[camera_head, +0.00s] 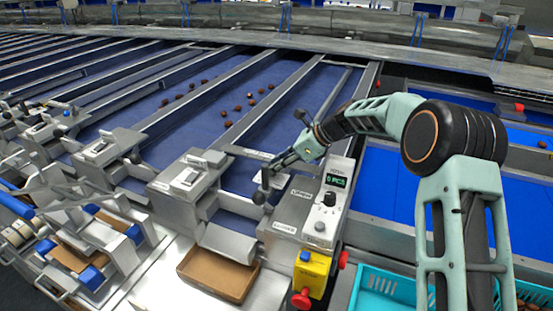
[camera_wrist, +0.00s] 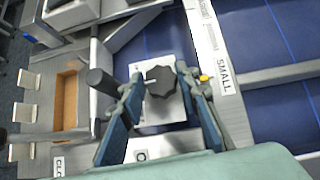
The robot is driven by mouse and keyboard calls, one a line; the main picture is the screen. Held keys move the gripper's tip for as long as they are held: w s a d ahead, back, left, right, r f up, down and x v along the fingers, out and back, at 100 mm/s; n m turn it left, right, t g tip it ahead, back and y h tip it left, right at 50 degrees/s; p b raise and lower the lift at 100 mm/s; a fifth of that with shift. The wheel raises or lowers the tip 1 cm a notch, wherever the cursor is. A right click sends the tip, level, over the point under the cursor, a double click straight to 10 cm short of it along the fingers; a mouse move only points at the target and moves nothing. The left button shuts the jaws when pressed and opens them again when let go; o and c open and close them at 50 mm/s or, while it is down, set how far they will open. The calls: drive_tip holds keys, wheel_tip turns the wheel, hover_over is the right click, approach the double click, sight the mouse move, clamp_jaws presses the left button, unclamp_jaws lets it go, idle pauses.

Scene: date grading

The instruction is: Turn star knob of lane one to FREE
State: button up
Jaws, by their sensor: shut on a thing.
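A dark star knob (camera_wrist: 160,82) sits on a pale plate (camera_wrist: 157,113) in the wrist view, with a small white mark on its left side. My gripper (camera_wrist: 160,84) has one finger on each side of it and is shut on the knob. In the head view my gripper (camera_head: 272,168) reaches down from the right to the lane's gate unit, and the knob is hard to make out there. Printed letters lie below the plate, partly covered by my fingers, so the words cannot be read in full.
A dark round handle (camera_wrist: 101,82) stands just left of my left finger. A grey box with a display (camera_head: 337,181) and a yellow box with red buttons (camera_head: 312,272) stand nearby. A brown tray (camera_head: 190,281) lies below the chute. Dates lie on a blue lane further back.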

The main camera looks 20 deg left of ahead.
drive_tip(key=shift+w+a+r+n+g+p, duration=0.1)
drive_tip(key=shift+w+n+g+p, duration=0.1)
drive_tip(key=shift+n+g+p, duration=1.2)
drive_tip(key=shift+w+n, duration=0.1)
drive_tip(key=shift+n, duration=0.3)
drive_tip(key=shift+w+a+n+g+h+p, duration=0.15)
drive_tip(key=shift+n+g+h+p, duration=0.2)
drive_tip(key=shift+n+g, duration=0.4)
drive_tip(key=shift+d+n, duration=0.25)
drive_tip(key=o, duration=0.9)
drive_tip(key=shift+a, duration=0.15)
drive_tip(key=shift+s+m+t+b, duration=0.35)
drive_tip(key=shift+m+t, duration=0.6)
drive_tip(key=shift+m, duration=0.25)
